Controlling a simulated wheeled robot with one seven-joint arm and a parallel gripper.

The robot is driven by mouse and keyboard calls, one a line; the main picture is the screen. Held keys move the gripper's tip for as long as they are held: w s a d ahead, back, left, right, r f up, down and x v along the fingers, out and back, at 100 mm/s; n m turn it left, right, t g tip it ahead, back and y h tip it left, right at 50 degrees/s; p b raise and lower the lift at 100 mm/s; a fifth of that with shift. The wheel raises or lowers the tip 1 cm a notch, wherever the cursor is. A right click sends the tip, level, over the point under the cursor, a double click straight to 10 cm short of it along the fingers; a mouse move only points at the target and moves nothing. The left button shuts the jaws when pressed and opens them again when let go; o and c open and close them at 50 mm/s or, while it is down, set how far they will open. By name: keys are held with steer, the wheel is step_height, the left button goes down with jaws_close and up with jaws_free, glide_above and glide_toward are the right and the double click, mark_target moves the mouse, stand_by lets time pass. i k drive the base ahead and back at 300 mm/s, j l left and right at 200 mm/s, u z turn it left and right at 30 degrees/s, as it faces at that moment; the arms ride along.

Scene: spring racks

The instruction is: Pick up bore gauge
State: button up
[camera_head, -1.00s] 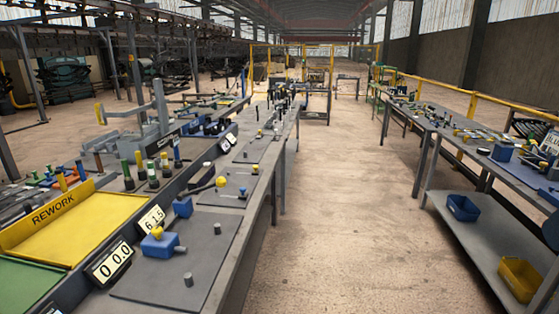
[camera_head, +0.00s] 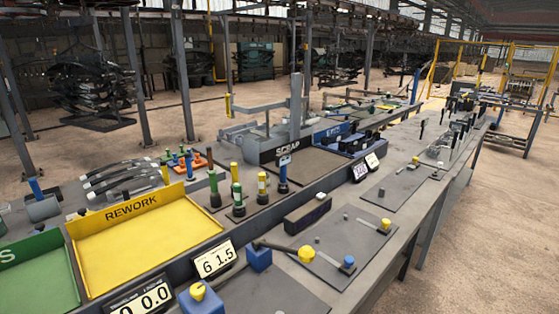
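No gripper of mine shows in the head view. I cannot tell for sure which object is the bore gauge. One candidate is a dark rod with a round yellow head (camera_head: 306,255), lying on the near bench beside a blue block (camera_head: 259,258). Another slim tool with a blue knob (camera_head: 348,262) lies just right of it on a dark mat (camera_head: 345,235). Several upright gauges with green, yellow or blue handles, such as a green one (camera_head: 237,197), stand behind the digital displays.
A yellow REWORK tray (camera_head: 145,240) and a green tray (camera_head: 38,275) are at the left. Digital displays (camera_head: 215,260) line the bench. Open floor (camera_head: 490,230) lies right of the bench.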

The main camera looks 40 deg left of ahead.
mark_target(282, 160)
steer(key=i+l+u, duration=0.1)
steer(key=i+u, duration=0.3)
steer(key=i+l+u, duration=0.15)
steer(key=u, duration=0.25)
steer(key=i+l+u, duration=0.3)
steer(key=u, duration=0.15)
steer(key=i+l+u, duration=0.2)
steer(key=l+u, duration=0.2)
steer(key=i+l+u, duration=0.15)
steer(key=l+u, duration=0.25)
steer(key=i+l+u, duration=0.1)
steer(key=l+u, duration=1.15)
steer(key=k+l, duration=0.05)
steer(key=l, duration=0.05)
